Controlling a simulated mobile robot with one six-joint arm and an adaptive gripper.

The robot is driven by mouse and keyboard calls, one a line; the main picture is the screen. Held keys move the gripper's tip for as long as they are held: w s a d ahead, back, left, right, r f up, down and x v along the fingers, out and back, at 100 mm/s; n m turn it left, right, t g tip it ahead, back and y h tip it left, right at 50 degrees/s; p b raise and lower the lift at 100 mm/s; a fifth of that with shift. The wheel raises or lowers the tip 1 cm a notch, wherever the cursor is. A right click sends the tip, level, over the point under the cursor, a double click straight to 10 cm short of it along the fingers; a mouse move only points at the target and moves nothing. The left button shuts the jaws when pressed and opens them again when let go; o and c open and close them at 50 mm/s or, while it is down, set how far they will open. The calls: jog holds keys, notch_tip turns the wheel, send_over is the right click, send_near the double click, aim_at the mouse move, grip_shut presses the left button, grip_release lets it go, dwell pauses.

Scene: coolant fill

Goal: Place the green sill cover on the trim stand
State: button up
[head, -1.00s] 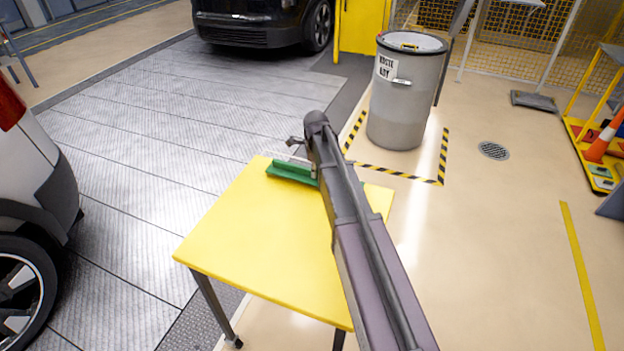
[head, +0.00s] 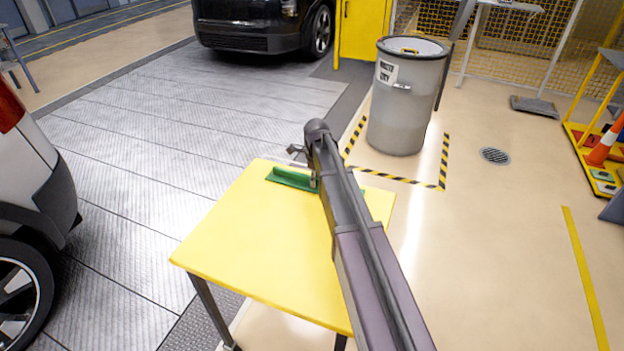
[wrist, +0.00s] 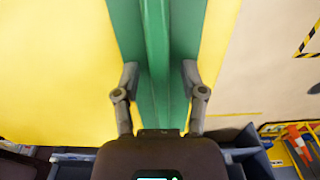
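The green sill cover (head: 291,179) is a long strip lying near the far edge of the yellow table (head: 250,245). My arm hides its right part in the head view. In the wrist view the green sill cover (wrist: 125,25) runs up the picture with a raised rib along its middle. My gripper (wrist: 160,75) is open, with one finger on each side of the rib and a visible gap to it. I cannot tell whether the fingertips touch the green surface. I cannot pick out a trim stand for certain.
A grey waste drum (head: 402,110) stands behind the table inside a striped floor marking. A white car (head: 35,185) is at left and a dark car (head: 262,25) at the back. A yellow rack with an orange cone (head: 603,148) is at right. The floor right of the table is clear.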

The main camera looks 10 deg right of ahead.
aim_at(316, 178)
jog(key=shift+r, duration=0.1)
dwell(0.3)
notch_tip(316, 178, up, 12)
jog(key=p, duration=1.2)
dwell(0.7)
jog(key=s+a+n, duration=0.2)
jog(key=s+n, duration=2.2)
jog(key=s, duration=0.1)
jog(key=shift+s+n, duration=0.4)
